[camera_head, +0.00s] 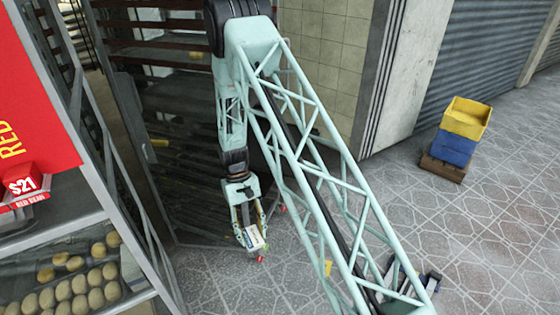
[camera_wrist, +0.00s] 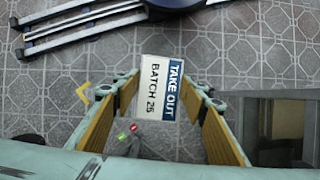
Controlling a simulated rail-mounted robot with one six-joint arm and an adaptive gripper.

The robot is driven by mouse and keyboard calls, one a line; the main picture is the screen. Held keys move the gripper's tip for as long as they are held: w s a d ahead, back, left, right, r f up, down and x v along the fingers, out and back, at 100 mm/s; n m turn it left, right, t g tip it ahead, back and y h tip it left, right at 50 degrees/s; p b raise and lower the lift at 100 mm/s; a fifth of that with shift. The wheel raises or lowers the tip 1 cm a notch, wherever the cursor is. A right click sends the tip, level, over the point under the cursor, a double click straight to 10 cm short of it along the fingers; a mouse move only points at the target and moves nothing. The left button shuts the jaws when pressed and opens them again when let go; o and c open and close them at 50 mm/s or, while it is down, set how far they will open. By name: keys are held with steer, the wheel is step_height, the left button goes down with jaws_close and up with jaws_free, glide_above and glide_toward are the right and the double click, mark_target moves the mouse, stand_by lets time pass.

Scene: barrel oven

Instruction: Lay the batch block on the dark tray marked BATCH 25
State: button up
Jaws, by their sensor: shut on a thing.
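The batch block (camera_head: 252,238) is a small pale block with a blue strip. In the wrist view the block (camera_wrist: 158,88) shows a label reading "TAKE OUT" and "BATCH 25". My gripper (camera_head: 248,222) points downward and is shut on it, holding it in the air above the paved floor. In the wrist view, the yellow-padded fingers of my gripper (camera_wrist: 163,92) stand on either side of the block. I cannot make out a dark tray marked BATCH 25 in either view.
A glazed dark-framed panel (camera_head: 190,190) stands close behind and left of my gripper. Shelves of round bread (camera_head: 80,290) and a red sign (camera_head: 30,110) are at the left. Yellow and blue crates (camera_head: 460,130) stand at the right. The paved floor (camera_head: 490,240) is mostly clear.

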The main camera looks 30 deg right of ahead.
steer(key=shift+w+r, duration=0.1)
steer(key=m, duration=0.1)
steer(key=w+r+m+y, duration=0.1)
steer(key=shift+w+a+m, duration=0.1)
steer(key=shift+a+m, duration=0.05)
steer(key=shift+m, duration=0.25)
steer(key=w+r+m, duration=0.1)
steer(key=m, duration=0.1)
steer(key=w+r+m+t+y, duration=0.1)
steer(key=m, duration=0.1)
steer(key=w+r+m+y, duration=0.1)
steer(key=w+m, duration=0.1)
steer(key=shift+d+m, duration=0.25)
steer(key=shift+m, duration=0.05)
steer(key=w+d+r+m+t, duration=0.3)
steer(key=w+d+r+m, duration=0.2)
steer(key=m, duration=0.6)
steer(key=w+d+r+m+t+h, duration=0.1)
steer(key=w+d+r+m+t, duration=0.3)
steer(key=d+r+m, duration=0.3)
steer(key=w+d+m, duration=0.1)
steer(key=d+m, duration=0.2)
steer(key=shift+w+d+r+m+t+p, duration=0.3)
steer(key=shift+w+m+p, duration=0.1)
